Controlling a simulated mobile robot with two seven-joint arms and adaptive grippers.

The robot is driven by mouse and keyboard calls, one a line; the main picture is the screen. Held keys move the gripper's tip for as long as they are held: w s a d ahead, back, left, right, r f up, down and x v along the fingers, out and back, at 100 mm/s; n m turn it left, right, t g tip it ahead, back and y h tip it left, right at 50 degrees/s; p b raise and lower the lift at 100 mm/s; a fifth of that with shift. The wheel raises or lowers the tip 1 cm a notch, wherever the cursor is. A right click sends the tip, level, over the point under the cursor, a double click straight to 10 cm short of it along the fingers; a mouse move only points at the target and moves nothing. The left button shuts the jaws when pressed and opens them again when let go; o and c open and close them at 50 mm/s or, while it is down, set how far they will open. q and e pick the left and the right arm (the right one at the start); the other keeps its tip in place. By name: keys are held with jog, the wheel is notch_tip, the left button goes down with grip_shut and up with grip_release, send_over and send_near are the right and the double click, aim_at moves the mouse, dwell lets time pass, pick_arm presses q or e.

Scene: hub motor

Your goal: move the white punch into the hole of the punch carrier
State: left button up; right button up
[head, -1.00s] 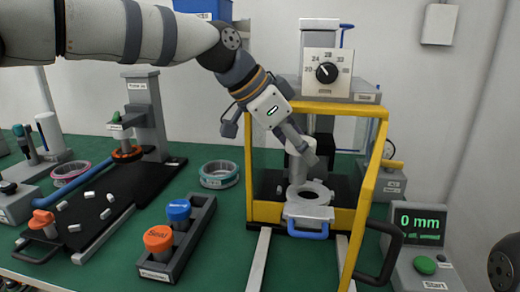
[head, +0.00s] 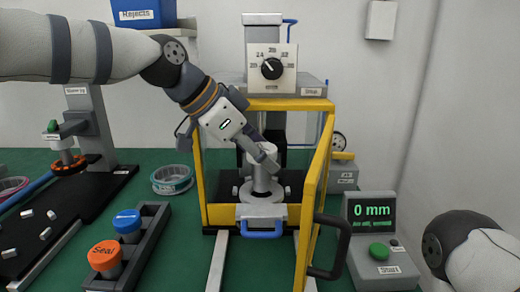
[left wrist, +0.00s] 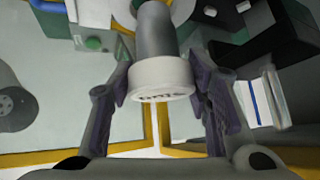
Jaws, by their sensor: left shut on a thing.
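The white punch (head: 262,179) is inside the yellow-framed press, upright over the middle of the round pale ring piece (head: 262,197) on the blue-handled slide. I take this ring piece to be the punch carrier. My left gripper (head: 264,158) reaches in from the upper left and is shut on the punch near its top. In the left wrist view the punch's broad white end (left wrist: 161,82) sits between both fingers, with a grey shaft beyond it. The carrier's hole is hidden by the punch, and I cannot tell how deep the punch sits. My right gripper is out of view.
The yellow door (head: 315,185) stands open at the right of the press, its dark handle sticking out. A display box (head: 371,240) reading 0 mm is right of it.

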aim_at(260, 173)
pick_arm(q)
jog(key=shift+f, duration=0.7)
jog(key=shift+f, duration=1.25)
jog(key=shift+f, duration=0.1)
